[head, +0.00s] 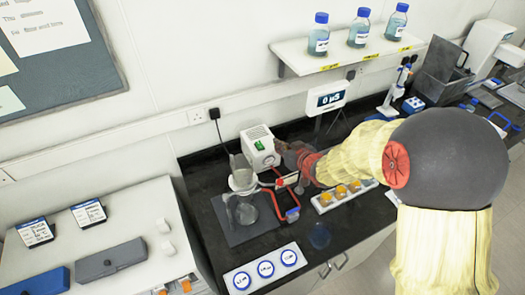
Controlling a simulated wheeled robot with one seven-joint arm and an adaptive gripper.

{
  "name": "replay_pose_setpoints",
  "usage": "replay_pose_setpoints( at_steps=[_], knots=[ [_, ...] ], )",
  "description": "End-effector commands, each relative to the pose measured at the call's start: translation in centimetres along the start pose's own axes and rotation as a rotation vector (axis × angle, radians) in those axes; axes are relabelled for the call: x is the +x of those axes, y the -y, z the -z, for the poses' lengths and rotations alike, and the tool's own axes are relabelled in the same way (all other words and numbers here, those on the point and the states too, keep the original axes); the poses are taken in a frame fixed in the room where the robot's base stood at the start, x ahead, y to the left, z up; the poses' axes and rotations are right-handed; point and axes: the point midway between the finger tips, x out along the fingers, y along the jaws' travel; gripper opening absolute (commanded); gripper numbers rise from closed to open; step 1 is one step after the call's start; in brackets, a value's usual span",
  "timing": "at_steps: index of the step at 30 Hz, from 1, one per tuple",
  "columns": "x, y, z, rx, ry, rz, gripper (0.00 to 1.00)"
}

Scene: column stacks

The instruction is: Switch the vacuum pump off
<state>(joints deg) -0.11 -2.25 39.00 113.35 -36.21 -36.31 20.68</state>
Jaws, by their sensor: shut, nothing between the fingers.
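The vacuum pump (257,158) is a pale box on the black bench, by the back wall. Its front carries a green switch (260,145); its exact position is too small to read. My gripper (281,147), dark and small, reaches in from the right and is shut with nothing held. Its tip is close to the right side of the pump, beside the switch; I cannot tell whether it touches. A glass flask with a funnel (242,208) stands on a dark mat just in front of the pump.
Red tubing with a labelled fitting (288,180) runs right of the flask, below my arm. A tray of orange-topped jars (326,200) stands under my forearm. A white display unit (327,98) and a bottle shelf (340,57) are behind. A card with round blue-ringed labels (265,269) lies in front.

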Motion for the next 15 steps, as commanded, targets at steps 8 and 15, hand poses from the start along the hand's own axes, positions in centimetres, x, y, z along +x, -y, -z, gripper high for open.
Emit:
replay_pose_setpoints(
  at_steps=[8, 15],
  knots=[
    [-2.0, -0.6, -2.9, 0.000, -0.138, -0.002, 0.00],
    [-4.2, -0.6, -5.0, -0.008, -0.256, -0.004, 0.00]
  ],
)
